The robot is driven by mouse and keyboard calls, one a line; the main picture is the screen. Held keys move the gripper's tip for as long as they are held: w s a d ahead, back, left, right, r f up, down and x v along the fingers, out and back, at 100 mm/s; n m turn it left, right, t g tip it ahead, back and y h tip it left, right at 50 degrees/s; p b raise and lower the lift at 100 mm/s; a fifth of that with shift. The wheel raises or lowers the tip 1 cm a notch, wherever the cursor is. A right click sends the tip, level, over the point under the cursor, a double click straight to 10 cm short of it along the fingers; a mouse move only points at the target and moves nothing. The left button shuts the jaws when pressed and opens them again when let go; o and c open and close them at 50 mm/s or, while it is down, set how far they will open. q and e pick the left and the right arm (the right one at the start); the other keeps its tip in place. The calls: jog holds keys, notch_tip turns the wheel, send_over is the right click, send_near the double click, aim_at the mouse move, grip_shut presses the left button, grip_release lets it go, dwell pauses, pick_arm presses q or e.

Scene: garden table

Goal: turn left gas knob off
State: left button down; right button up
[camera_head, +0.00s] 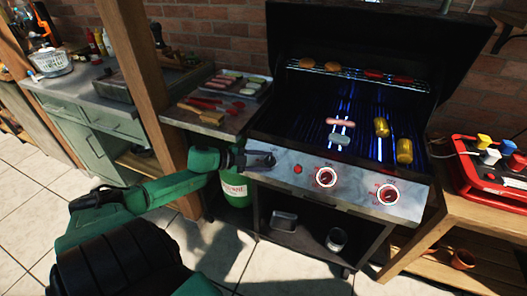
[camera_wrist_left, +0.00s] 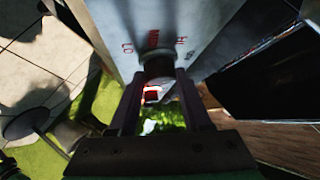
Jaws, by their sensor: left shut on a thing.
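The gas grill's front panel (camera_head: 345,181) carries several controls in a row. My left gripper (camera_head: 266,160) is at the panel's left end, where the left knob is mostly hidden behind it. In the left wrist view, my left gripper (camera_wrist_left: 158,84) has its two fingers closed on either side of the dark round left knob (camera_wrist_left: 158,66). Red lettering shows on the panel above the knob; its pointer setting cannot be read. My right gripper is out of view.
Blue light glows beneath the grill grate (camera_head: 358,128), which holds sausages and corn. A green gas bottle (camera_head: 236,190) stands below the left side shelf. A wooden post (camera_head: 140,75) rises left of the grill. A red game board (camera_head: 490,172) lies on the right table.

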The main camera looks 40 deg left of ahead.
pick_arm(q)
jog(key=c, duration=0.6)
grip_release()
jog(key=shift+o, duration=1.3)
jog(key=shift+w, duration=0.15)
jog(key=p+v, duration=0.4)
jog(key=v, duration=1)
jog(key=shift+s+a, duration=0.15)
jog(key=shift+s, duration=0.1)
